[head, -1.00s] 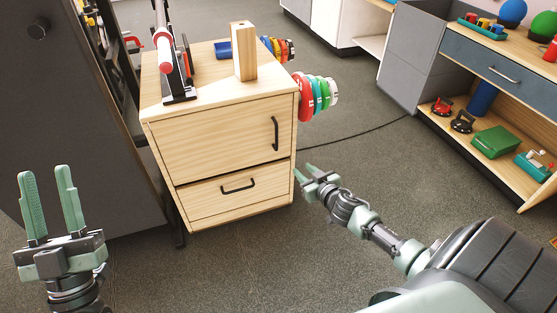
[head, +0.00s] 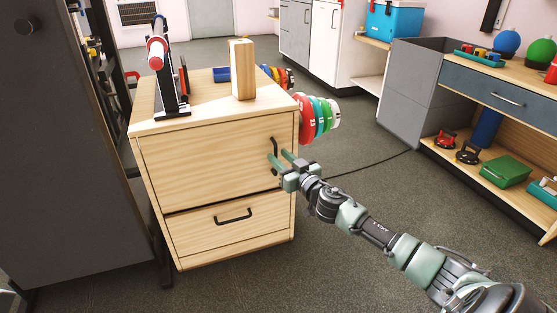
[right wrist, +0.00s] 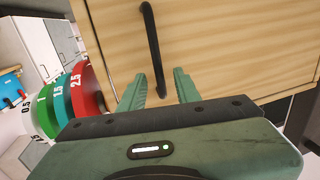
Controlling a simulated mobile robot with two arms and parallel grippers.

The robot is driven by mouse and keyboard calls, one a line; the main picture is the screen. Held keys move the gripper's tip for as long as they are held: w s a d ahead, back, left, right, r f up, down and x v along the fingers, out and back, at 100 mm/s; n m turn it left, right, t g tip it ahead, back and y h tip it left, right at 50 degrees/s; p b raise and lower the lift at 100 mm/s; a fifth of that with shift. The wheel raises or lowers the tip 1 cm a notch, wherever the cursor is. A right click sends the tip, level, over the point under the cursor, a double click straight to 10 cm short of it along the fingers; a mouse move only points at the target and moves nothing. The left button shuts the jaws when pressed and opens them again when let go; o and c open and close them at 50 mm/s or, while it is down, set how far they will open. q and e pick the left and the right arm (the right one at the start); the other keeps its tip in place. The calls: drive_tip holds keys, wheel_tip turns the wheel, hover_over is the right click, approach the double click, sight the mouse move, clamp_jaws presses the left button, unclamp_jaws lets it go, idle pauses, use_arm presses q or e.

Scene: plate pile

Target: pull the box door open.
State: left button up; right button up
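The box is a light wooden cabinet (head: 142,190) with an upper door (head: 200,165) that is shut. A black vertical handle (head: 275,149) is near the door's right edge. It also shows in the right wrist view (right wrist: 151,40). My right gripper (head: 279,160) is at the handle's lower part, partly covering it in the head view. In the right wrist view, its two green fingers (right wrist: 159,87) are apart, with the handle's lower end between them. Whether they touch it I cannot tell. My left gripper is not in view.
A lower drawer (head: 190,232) with a black handle is below the door. A wooden block (head: 242,70) and a black stand (head: 171,95) are on top. Coloured weight plates (head: 306,118) hang off the right side. A dark panel (head: 70,150) stands at the left.

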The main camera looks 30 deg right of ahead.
drive_tip(key=shift+w, duration=0.6)
clamp_jaws()
idle(1.1)
